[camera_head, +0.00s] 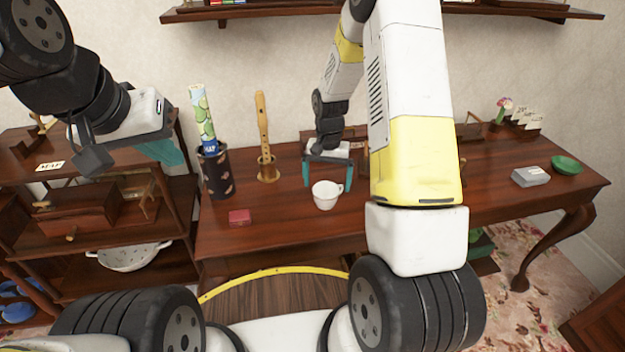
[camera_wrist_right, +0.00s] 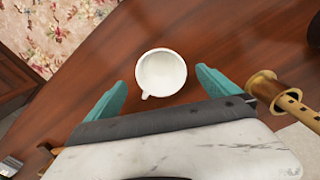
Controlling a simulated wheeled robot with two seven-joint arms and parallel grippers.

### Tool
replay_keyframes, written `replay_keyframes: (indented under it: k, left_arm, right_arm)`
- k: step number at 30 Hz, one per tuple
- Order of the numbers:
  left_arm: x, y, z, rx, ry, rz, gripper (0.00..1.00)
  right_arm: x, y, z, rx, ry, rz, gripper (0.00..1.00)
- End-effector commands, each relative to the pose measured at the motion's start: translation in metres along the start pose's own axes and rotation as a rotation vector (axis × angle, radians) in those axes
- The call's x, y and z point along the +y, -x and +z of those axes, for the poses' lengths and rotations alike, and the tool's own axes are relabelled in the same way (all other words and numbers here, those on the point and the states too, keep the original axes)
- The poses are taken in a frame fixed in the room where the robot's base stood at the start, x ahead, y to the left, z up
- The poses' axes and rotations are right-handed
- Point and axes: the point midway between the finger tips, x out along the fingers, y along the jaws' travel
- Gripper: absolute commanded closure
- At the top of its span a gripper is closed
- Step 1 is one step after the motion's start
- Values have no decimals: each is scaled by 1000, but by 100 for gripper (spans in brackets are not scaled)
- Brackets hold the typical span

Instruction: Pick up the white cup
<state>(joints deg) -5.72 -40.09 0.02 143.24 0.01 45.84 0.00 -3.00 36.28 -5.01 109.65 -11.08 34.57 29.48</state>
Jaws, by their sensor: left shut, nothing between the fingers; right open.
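The white cup (camera_head: 325,195) stands upright on the wooden table (camera_head: 250,265), near its front edge. In the right wrist view the cup (camera_wrist_right: 161,73) shows from above, empty, with its handle toward the gripper. My right gripper (camera_head: 327,186) is open just behind the cup in the head view. In the right wrist view its teal fingers (camera_wrist_right: 160,90) stand on either side of the cup's near part, apart from it. My left gripper (camera_head: 170,152) is shut and empty, above the shelf at the left. Its fingertips are partly hidden.
A recorder on a stand (camera_head: 264,140) and a dark holder with a rolled map (camera_head: 214,170) stand left of the cup. A small red box (camera_head: 239,217) lies at the front left.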

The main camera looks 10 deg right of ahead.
Motion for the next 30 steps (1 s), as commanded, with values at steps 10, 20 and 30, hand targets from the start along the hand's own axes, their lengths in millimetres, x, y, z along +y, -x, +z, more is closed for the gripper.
replay_keyframes:
  k: [10,20,30]
  left_arm:
    - [0,0,0,0,0,0,100]
    - [0,0,0,0,0,0,100]
    - [0,0,0,0,0,0,100]
  right_arm:
    - [-3,-47,2,-2,1,0,1]
    - [-3,-52,1,1,1,-2,6]
    - [-3,-52,1,1,1,-1,72]
